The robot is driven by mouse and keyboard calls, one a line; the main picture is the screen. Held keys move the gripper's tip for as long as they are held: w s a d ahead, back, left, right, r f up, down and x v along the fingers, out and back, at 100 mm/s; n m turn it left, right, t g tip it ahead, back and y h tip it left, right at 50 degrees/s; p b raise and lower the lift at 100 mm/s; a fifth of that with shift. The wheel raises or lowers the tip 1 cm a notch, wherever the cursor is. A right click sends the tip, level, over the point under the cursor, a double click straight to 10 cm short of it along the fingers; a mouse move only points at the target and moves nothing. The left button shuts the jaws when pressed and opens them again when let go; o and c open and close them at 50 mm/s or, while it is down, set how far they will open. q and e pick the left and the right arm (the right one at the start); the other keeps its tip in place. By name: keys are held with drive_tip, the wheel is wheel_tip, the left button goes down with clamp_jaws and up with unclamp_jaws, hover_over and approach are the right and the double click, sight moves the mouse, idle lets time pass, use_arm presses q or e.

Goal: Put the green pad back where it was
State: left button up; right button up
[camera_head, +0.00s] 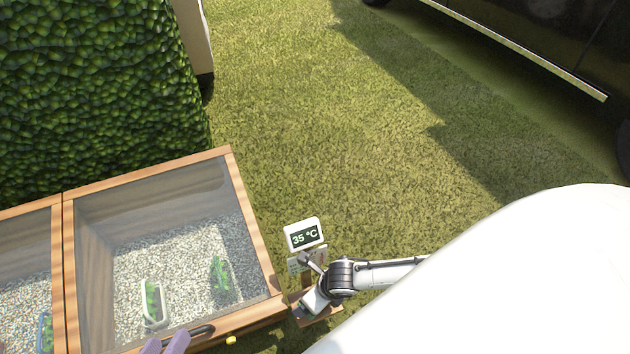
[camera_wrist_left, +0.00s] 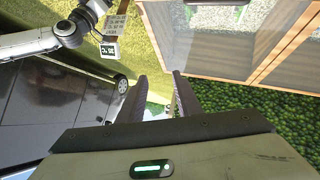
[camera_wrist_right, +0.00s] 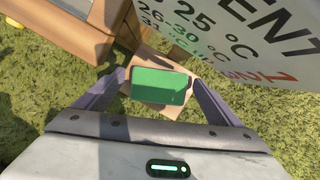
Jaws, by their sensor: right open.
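The green pad (camera_wrist_right: 158,86) shows in the right wrist view as a green rectangle with a darker corner. It lies over a small wooden ledge (camera_wrist_right: 158,60). My right gripper (camera_wrist_right: 159,78) is open, with one finger on each side of the pad; I cannot tell whether they touch it. In the head view my right gripper (camera_head: 308,306) is at this ledge, below the 35 °C display (camera_head: 304,235), and mostly covers the pad. My left gripper (camera_head: 165,343) shows its fingertips at the bottom edge, over the planter. In the left wrist view its fingers (camera_wrist_left: 160,76) are apart with nothing between them.
A wooden, glass-covered planter (camera_head: 250,230) with gravel and small plants stands left of the ledge. A printed sign (camera_wrist_right: 250,30) stands close to my right gripper. A hedge (camera_head: 100,80) is behind, a dark vehicle (camera_head: 560,40) at the upper right. Grass between is clear.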

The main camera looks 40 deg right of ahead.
drive_tip(key=shift+r, duration=0.25)
use_arm(q)
drive_tip(key=s+a+f+g+y+p, duration=0.1)
drive_tip(key=a+f+g+y+p, duration=0.1)
drive_tip(key=p, duration=0.4)
drive_tip(key=shift+a+f+y+p, duration=0.4)
drive_tip(key=shift+a+f, duration=0.45)
drive_tip(key=shift+f, duration=0.45)
use_arm(e)
drive_tip(key=v, duration=1.1)
drive_tip(key=shift+s+r, duration=0.2)
drive_tip(key=shift+r, duration=0.1)
use_arm(q)
drive_tip(key=shift+s, duration=0.15)
use_arm(e)
drive_tip(key=shift+c, duration=0.4)
